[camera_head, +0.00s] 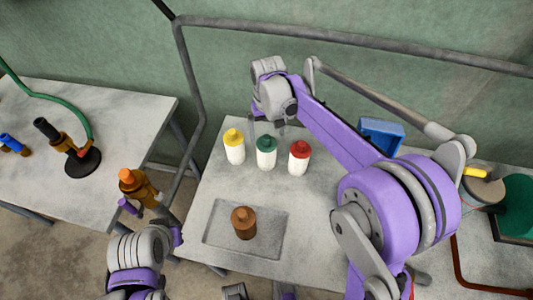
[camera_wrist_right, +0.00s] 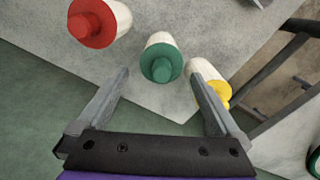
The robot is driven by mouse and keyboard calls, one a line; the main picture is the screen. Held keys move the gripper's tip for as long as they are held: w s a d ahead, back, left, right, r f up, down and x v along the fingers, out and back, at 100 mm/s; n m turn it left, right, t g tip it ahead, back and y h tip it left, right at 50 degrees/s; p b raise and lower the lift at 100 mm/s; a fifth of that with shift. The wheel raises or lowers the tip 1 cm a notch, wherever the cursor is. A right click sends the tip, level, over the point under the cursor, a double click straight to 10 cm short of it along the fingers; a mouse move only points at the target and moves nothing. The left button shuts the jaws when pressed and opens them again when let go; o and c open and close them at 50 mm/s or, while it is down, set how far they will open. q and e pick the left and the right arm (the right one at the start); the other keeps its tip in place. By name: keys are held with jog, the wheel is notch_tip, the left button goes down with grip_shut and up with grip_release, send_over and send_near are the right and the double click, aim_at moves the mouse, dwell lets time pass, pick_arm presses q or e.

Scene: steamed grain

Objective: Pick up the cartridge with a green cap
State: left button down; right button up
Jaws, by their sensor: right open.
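The cartridge with a green cap (camera_head: 266,158) has a white body and stands upright on the table, between the yellow-capped cartridge (camera_head: 234,150) and the red-capped cartridge (camera_head: 299,160). My right gripper (camera_head: 265,124) is open just behind and above the green cap. In the right wrist view, the green-capped cartridge (camera_wrist_right: 161,62) appears between the open fingers of the right gripper (camera_wrist_right: 159,77); I see no contact. There the red-capped cartridge (camera_wrist_right: 98,22) is upper left, and the yellow-capped one (camera_wrist_right: 213,88) is close to the right finger.
A blue box (camera_head: 382,133) sits at the right back, behind my right arm. Another table (camera_head: 100,105) stands at left. The table between the cartridges and tray is clear.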

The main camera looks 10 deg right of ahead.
aim_at(267, 146)
notch_tip(267, 146, down, 8)
jog(key=shift+a+r, duration=0.1)
jog(key=shift+r, duration=0.1)
jog(key=c, duration=1.4)
